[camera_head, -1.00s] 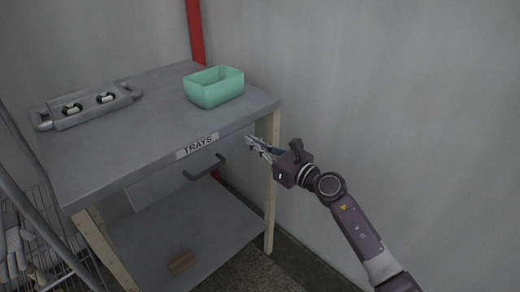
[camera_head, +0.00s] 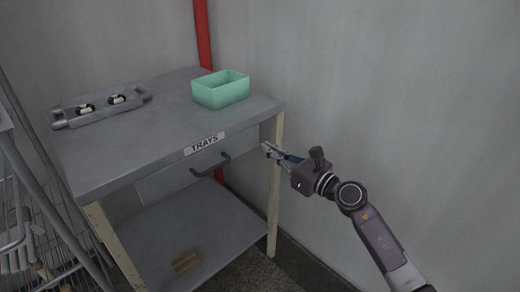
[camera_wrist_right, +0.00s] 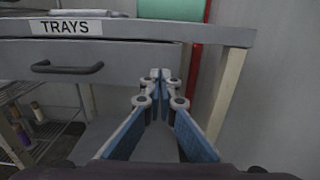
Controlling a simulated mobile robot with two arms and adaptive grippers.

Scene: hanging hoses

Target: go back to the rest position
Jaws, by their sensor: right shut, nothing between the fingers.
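My right gripper (camera_head: 270,151) is shut and empty, at the right front corner of the grey table, near the table's pale front leg. In the right wrist view its blue-padded fingers (camera_wrist_right: 160,78) meet at the tips, with the drawer front to the left of them and a table leg to the right. My left gripper does not show in either view.
The grey table (camera_head: 130,140) bears a green bin (camera_head: 221,92) and a grey tray (camera_head: 75,117) with two small dark-and-white items. Its drawer has a dark handle (camera_head: 210,166) and a TRAYS label (camera_head: 204,143). A brown block (camera_head: 186,261) lies on the lower shelf. A wire rack (camera_head: 50,235) stands at left.

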